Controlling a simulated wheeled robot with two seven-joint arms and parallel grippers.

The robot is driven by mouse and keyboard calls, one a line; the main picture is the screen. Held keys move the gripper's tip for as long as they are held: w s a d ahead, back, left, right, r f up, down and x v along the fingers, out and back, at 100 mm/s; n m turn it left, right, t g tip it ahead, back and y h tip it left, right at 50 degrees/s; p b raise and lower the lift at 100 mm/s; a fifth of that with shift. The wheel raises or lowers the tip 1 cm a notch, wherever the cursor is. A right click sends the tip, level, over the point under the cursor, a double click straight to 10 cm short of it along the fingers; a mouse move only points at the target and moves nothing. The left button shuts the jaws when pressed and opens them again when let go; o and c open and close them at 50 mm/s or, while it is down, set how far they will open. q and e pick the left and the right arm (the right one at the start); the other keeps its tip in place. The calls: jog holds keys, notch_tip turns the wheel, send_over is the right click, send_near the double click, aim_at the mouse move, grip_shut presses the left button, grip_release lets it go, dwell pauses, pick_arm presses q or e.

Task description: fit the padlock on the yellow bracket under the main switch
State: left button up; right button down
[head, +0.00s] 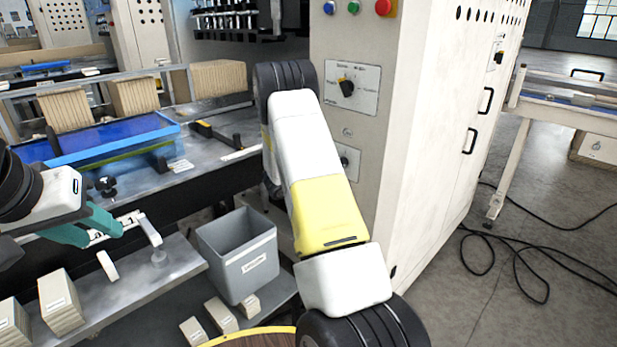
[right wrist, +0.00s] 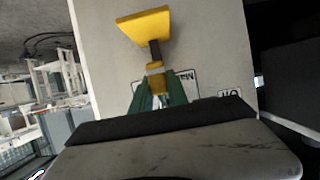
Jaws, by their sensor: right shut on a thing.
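In the right wrist view my right gripper (right wrist: 155,98) has green fingers shut on a small yellow and grey piece (right wrist: 155,72), seemingly the padlock. The fingers are in front of the pale cabinet face. Beyond it a yellow plate (right wrist: 143,24), seemingly the bracket, joins a short dark stem. I cannot tell whether the padlock touches or is hooked on the bracket. My left gripper (head: 92,228) is open and empty at the left.
The white cabinet (head: 430,130) carries a black rotary switch (head: 346,87) and coloured buttons above. A grey bin (head: 240,255) and cartons stand below the workbench. A blue tray (head: 110,145) lies on the machine bed. Cables (head: 520,255) lie on the open floor at right.

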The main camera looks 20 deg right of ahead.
jog(key=shift+f, duration=2)
dwell(3.8)
jog(key=c, duration=1.2)
grip_release()
